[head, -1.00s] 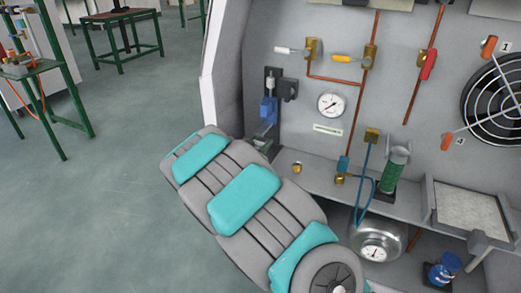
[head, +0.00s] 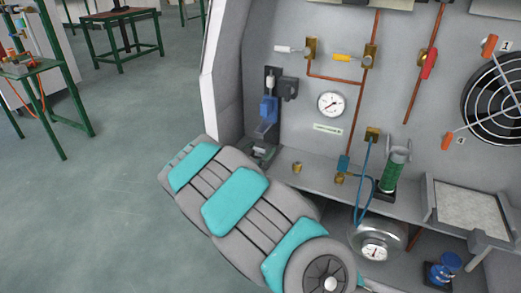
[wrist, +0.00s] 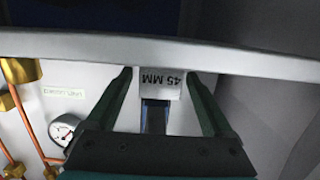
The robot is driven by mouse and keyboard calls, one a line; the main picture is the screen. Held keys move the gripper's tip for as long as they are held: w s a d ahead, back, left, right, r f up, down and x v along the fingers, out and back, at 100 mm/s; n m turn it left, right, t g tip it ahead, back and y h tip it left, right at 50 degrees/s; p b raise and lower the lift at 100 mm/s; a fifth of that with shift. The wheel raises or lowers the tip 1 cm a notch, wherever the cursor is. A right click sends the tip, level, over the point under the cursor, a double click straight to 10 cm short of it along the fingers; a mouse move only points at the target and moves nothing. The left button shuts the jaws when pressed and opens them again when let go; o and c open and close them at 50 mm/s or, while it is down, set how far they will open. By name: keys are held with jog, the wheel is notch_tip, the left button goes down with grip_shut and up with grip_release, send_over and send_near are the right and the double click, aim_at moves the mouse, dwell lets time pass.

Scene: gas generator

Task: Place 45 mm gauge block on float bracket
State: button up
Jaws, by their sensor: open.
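The grey 45 mm gauge block (wrist: 161,82) shows in the wrist view with its "45 MM" label upside down. My gripper (wrist: 160,75) is open, one finger on each side of the block, with visible gaps. In this inverted view, a blue part (wrist: 155,117) shows directly below the block, and the block's top meets a grey plate edge. In the head view, the dark float bracket (head: 271,82) with its blue float (head: 268,108) stands at the left of the panel. I cannot make out the block or my gripper there; my arm covers the area in front.
A pressure gauge (head: 331,104) and copper pipes (head: 355,105) are right of the bracket. The grey shelf (head: 325,186) carries brass fittings and a green cylinder (head: 394,171). A fan (head: 497,98) is at far right. Open floor lies to the left.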

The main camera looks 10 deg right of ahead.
jog(key=shift+r, duration=0.2)
jog(key=s+a+r+n+g+y, duration=0.3)
jog(key=s+a+y, duration=0.6)
jog(key=s+a, duration=0.35)
jog(key=s+n+g+y, duration=0.2)
jog(key=s+g+y, duration=0.15)
jog(key=s, duration=0.85)
jog(key=s+d+g+h, duration=0.1)
jog(key=s+d, duration=0.3)
jog(key=s, duration=0.6)
jog(key=s+d+r+n+g+h, duration=0.1)
jog(key=s+d+g, duration=0.3)
jog(key=s, duration=0.6)
jog(key=s+d+r+n+g+h, duration=0.1)
jog(key=s+d+g, duration=0.2)
jog(key=s, duration=0.7)
jog(key=shift+s+d, duration=0.15)
jog(key=shift+d, duration=0.65)
